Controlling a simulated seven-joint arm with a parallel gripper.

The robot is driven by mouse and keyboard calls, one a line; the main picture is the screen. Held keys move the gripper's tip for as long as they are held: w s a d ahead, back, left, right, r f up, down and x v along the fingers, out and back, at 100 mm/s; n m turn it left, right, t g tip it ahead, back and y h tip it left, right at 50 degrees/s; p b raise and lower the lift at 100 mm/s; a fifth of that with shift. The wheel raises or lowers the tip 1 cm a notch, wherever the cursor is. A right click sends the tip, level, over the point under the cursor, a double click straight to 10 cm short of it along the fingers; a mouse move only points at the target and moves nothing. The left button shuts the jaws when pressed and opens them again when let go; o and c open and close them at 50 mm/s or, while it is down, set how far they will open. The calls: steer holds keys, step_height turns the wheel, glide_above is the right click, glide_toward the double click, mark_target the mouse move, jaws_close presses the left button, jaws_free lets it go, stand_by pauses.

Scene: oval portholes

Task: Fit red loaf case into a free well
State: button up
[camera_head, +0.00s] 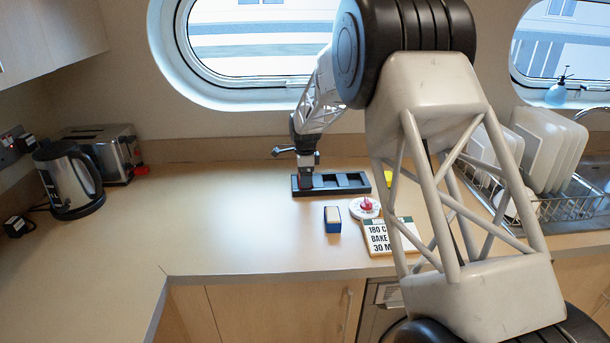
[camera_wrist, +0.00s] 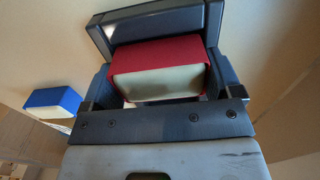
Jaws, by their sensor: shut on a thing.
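The red loaf case (camera_wrist: 165,52), with a pale filling, is between the fingers of my gripper (camera_wrist: 163,80) in the wrist view. My gripper is shut on it. The black tray (camera_head: 345,191) lies on the counter, and its middle and right wells look empty. My gripper (camera_head: 305,178) points down over the tray's left end in the head view. There it hides the red case and most of the left well. A dark rim (camera_wrist: 150,15), apparently the tray's, shows beyond the case in the wrist view. I cannot tell how deep the case sits.
A blue case (camera_head: 332,220) with pale filling stands in front of the tray; it also shows in the wrist view (camera_wrist: 55,100). A white round timer (camera_head: 358,212) and a lettered card (camera_head: 378,238) lie to its right. The left counter is clear up to the kettle (camera_head: 70,178).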

steer(key=shift+f, duration=0.25)
steer(key=shift+r, duration=0.95)
stand_by(1.1)
steer(key=shift+f, duration=0.95)
stand_by(1.6)
steer(key=shift+r, duration=0.6)
stand_by(0.5)
steer(key=o, duration=0.8)
steer(key=shift+r, duration=3.5)
